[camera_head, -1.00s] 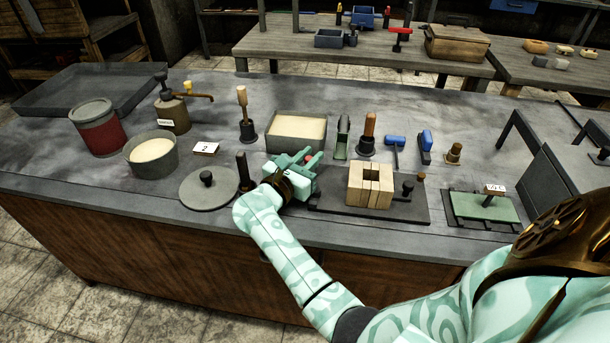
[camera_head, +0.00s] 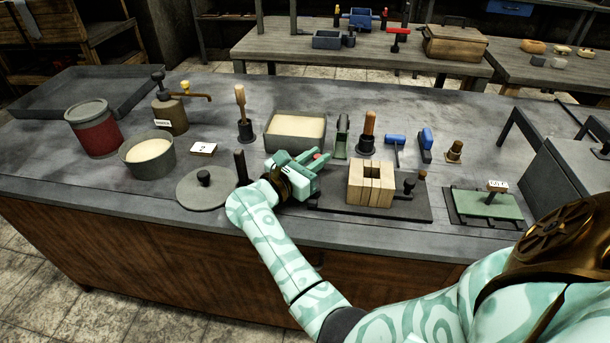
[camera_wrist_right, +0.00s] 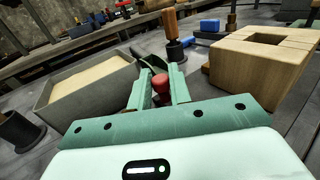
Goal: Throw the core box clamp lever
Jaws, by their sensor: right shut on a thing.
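The wooden core box (camera_head: 371,184), in two halves with a square opening on top, stands on a dark base plate (camera_head: 412,211). The clamp lever's red knob (camera_head: 317,156) is just left of the box; it also shows in the right wrist view (camera_wrist_right: 160,84). My right gripper (camera_head: 320,157) is shut on this knob, with its green fingers (camera_wrist_right: 158,88) on both sides of it. The lever below the knob is hidden by the gripper. The core box shows at the right of the wrist view (camera_wrist_right: 238,68). My left gripper is not in view.
A sand-filled box (camera_head: 296,142) stands behind my right gripper. A round grey lid (camera_head: 212,190) and an upright dark bar (camera_head: 240,168) are to its left. Several hand tools stand behind the core box, including a wooden-handled one (camera_head: 368,130). A green plate (camera_head: 487,205) lies right.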

